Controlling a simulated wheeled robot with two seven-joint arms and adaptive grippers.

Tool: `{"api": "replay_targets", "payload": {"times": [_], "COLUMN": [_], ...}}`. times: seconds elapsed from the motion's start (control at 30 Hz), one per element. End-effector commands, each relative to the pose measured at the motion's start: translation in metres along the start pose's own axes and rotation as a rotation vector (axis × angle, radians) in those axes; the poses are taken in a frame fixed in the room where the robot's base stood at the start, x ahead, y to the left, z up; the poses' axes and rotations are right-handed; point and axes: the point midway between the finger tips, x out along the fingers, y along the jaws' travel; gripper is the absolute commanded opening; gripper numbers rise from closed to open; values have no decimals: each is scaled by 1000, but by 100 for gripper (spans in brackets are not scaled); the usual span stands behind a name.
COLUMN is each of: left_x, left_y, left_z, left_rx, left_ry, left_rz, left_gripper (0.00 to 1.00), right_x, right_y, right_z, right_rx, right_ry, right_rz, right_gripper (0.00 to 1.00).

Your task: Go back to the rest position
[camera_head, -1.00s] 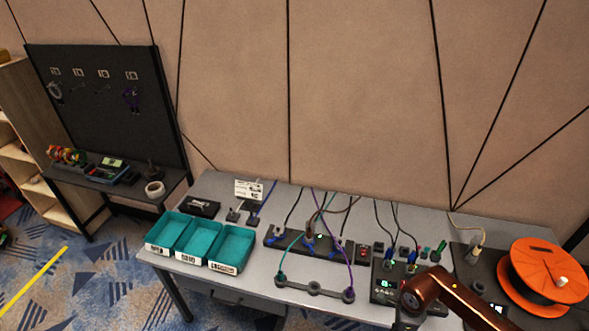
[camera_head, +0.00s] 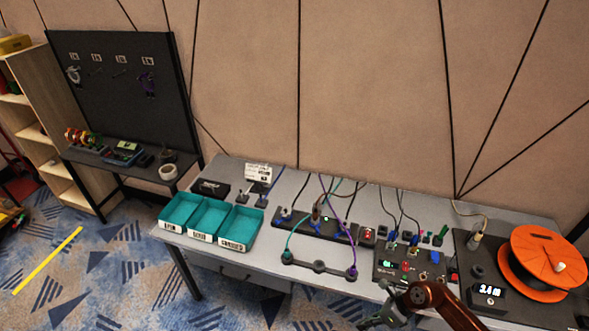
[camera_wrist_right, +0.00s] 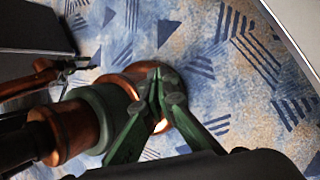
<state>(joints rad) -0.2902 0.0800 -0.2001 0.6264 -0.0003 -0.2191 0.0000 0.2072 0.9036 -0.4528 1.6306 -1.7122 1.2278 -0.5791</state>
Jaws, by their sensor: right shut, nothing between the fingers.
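My right gripper (camera_head: 385,313) shows at the bottom of the head view, in front of the table's near edge, with my copper-coloured arm link to its right. In the right wrist view its green fingers (camera_wrist_right: 155,88) are shut with nothing between them. Blue patterned carpet and copper-coloured parts of my own body lie behind them. My left gripper does not show clearly in any view.
A dark pegboard (camera_head: 115,90) stands at left. Carpet (camera_head: 110,270) is clear at lower left.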

Motion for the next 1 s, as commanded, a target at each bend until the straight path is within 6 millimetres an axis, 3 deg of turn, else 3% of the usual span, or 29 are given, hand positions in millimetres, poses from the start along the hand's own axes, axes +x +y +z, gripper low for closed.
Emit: {"api": "replay_targets", "payload": {"times": [0.17, 0.27, 0.33, 0.4, 0.5, 0.63, 0.77, 0.97, 1.0], "left_x": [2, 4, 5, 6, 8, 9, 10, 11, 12], "left_y": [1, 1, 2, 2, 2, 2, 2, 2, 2], "left_z": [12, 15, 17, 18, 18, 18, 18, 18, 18], "left_rx": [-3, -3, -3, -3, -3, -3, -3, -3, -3], "left_ry": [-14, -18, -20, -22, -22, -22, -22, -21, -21], "left_rz": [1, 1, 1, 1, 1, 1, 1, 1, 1], "left_gripper": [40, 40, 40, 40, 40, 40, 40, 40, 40], "right_x": [30, 46, 59, 74, 100, 139, 181, 244, 257], "right_y": [-10, -44, -84, -122, -158, -177, -172, -125, -111], "right_z": [41, 52, 39, 8, -49, -133, -218, -340, -361], "right_rx": [390, 753, 1066, 1362, 1698, 2070, 2399, 2849, -2915], "right_ry": [-309, -535, -697, -828, -951, -1052, -1115, -1154, 1147], "right_rz": [140, 222, 265, 285, 283, 248, 188, 49, -16], "right_gripper": [0, 0, 0, 0, 0, 0, 0, 0, 0]}}
